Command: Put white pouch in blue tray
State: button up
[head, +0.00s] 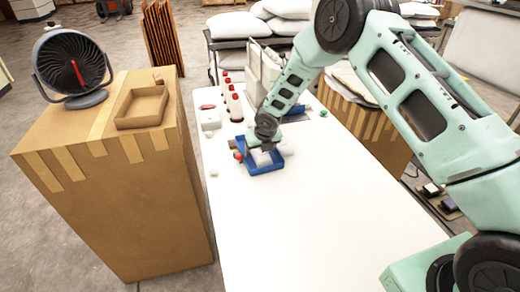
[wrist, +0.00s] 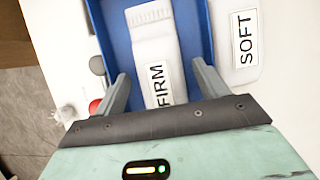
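The blue tray (head: 270,168) stands on the white table, under my gripper (head: 263,147); its blue wall also shows in the wrist view (wrist: 108,35). A white pouch marked FIRM (wrist: 152,42) lies inside the tray. My gripper (wrist: 163,75) is open, with one finger on each side of this pouch and a visible gap at each side. A second white pouch marked SOFT (wrist: 240,35) lies to the right, beside the tray's right wall in the wrist view. The lower part of the FIRM pouch is hidden by my gripper.
Several white bottles with red caps (head: 233,105) stand on the table behind the tray. A red button (wrist: 95,106) is left of the tray. A cardboard block with a fan (head: 72,62) stands at left. The front of the white table (head: 300,235) is clear.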

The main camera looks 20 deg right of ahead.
jog(key=shift+r, duration=0.15)
jog(key=b+v, duration=0.2)
jog(key=v, duration=1)
jog(key=s+a+r+m+g, duration=0.1)
jog(key=s+a+r+m, duration=0.4)
jog(key=s+m, duration=0.3)
jog(key=s+a+r+m+g, duration=0.1)
jog(key=s+r+m, duration=0.2)
jog(key=s+m, duration=0.7)
jog(key=s+r+m+g, duration=0.2)
jog(key=s+m, duration=0.8)
jog(key=s, duration=1.2)
jog(key=shift+s+a+r+m+g, duration=0.2)
jog(key=shift+a+r+m+g, duration=0.1)
jog(key=shift+a+r+m, duration=0.15)
notch_tip(320, 180, down, 4)
jog(key=b, duration=0.4)
jog(key=shift+f, duration=0.2)
